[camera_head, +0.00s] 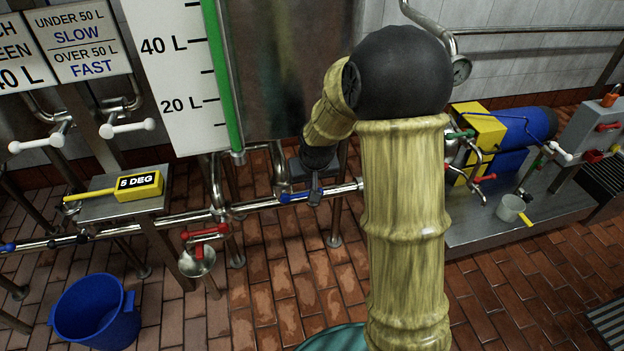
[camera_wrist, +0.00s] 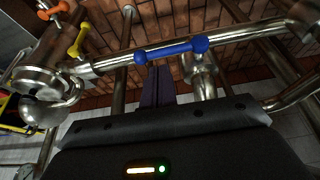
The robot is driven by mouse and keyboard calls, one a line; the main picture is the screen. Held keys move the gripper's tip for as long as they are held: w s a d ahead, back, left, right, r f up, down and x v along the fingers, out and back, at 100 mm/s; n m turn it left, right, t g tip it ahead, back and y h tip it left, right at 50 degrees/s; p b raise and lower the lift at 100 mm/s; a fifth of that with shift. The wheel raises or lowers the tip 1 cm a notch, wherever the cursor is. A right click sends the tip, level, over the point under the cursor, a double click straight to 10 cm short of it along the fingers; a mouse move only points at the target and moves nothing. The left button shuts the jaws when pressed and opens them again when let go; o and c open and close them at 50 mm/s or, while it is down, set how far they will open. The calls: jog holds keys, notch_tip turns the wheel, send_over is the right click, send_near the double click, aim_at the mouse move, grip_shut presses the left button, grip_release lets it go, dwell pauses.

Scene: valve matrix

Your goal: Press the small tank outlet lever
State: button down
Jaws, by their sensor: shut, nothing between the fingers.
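A blue lever (camera_head: 292,197) sits on the horizontal steel pipe below the gauged tank (camera_head: 290,85). No label shows whether it is the small tank outlet lever. My gripper (camera_head: 315,190) is at this lever's right part, its fingers pointing down. In the wrist view a blue lever (camera_wrist: 172,49) lies across the picture along the pipe, just past the tips of my gripper (camera_wrist: 156,70). The fingers are shut together and empty. They overlap the lever's lower edge there; I cannot tell whether they touch it. My arm hides part of the pipe to the right.
A red lever (camera_head: 205,231) hangs over a small steel cup at left. A yellow lever (camera_wrist: 80,40) and an orange one (camera_wrist: 58,10) are in the wrist view. A blue bucket (camera_head: 95,308) stands on the brick floor. A blue-yellow machine (camera_head: 500,130) is at right.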

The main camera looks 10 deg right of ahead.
aim_at(306, 194)
jog(key=b+x, duration=0.1)
jog(key=x, duration=0.3)
jog(key=shift+w+f, duration=0.1)
jog(key=shift+p, duration=0.3)
